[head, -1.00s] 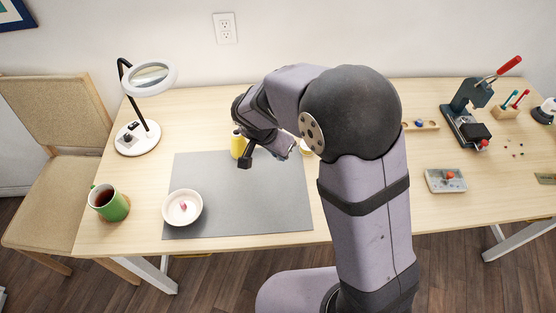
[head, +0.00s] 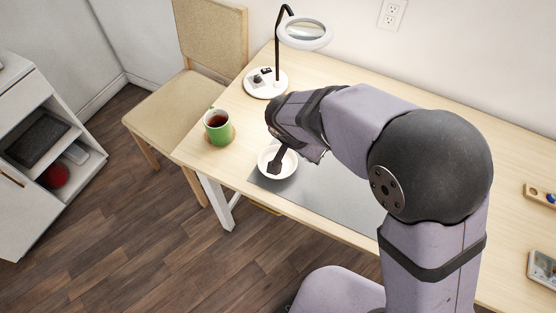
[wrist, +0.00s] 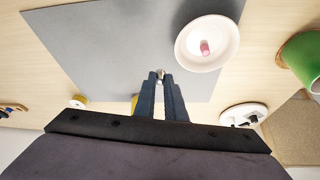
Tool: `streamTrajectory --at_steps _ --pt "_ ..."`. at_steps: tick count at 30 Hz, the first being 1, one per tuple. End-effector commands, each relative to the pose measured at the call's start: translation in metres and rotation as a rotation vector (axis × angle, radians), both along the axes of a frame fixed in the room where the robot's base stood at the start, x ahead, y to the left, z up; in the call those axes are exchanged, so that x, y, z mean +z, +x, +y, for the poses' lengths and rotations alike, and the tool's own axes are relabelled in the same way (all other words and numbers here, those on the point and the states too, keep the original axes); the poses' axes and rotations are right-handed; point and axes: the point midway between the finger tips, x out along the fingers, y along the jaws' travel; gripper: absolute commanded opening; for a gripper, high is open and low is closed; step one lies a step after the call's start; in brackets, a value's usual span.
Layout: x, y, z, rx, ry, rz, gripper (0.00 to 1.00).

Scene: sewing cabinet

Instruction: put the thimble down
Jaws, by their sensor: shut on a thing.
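My gripper (wrist: 160,76) is shut on a small metallic thimble (wrist: 160,72), which shows between the fingertips in the wrist view. The thimble is not visible in the head view, where my gripper (head: 277,166) appears in front of a white bowl (head: 291,170). In the wrist view the bowl (wrist: 181,52) lies up and to the right of the fingertips, with a small pink thing (wrist: 205,47) inside. The fingertips appear over the grey mat (wrist: 110,40); their height above it is hard to tell.
A green mug (head: 218,132) stands left of the bowl. A lamp with a ring magnifier (head: 265,88) stands behind. Part of a yellow thing (wrist: 134,103) shows behind my fingers. The grey mat (head: 325,200) has free room right of the bowl.

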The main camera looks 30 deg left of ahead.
Motion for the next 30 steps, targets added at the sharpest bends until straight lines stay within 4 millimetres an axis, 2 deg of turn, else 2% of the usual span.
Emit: streamTrajectory --at_steps 1,3,8,14,21,25,30 --pt "-0.001 -0.011 0.02 0.041 0.0 0.0 0.0" --pt "0.002 -0.022 0.04 0.082 0.001 0.0 0.0" --pt "0.011 -0.035 0.072 0.141 0.002 0.0 0.0" --pt "0.029 -0.027 0.082 0.168 0.001 0.001 0.0" --pt "0.026 -0.028 0.077 0.204 -0.001 0.002 0.0" --pt "0.017 -0.028 0.077 0.205 -0.003 0.003 0.0" --pt "-0.009 -0.029 0.076 0.204 -0.005 0.004 0.0"
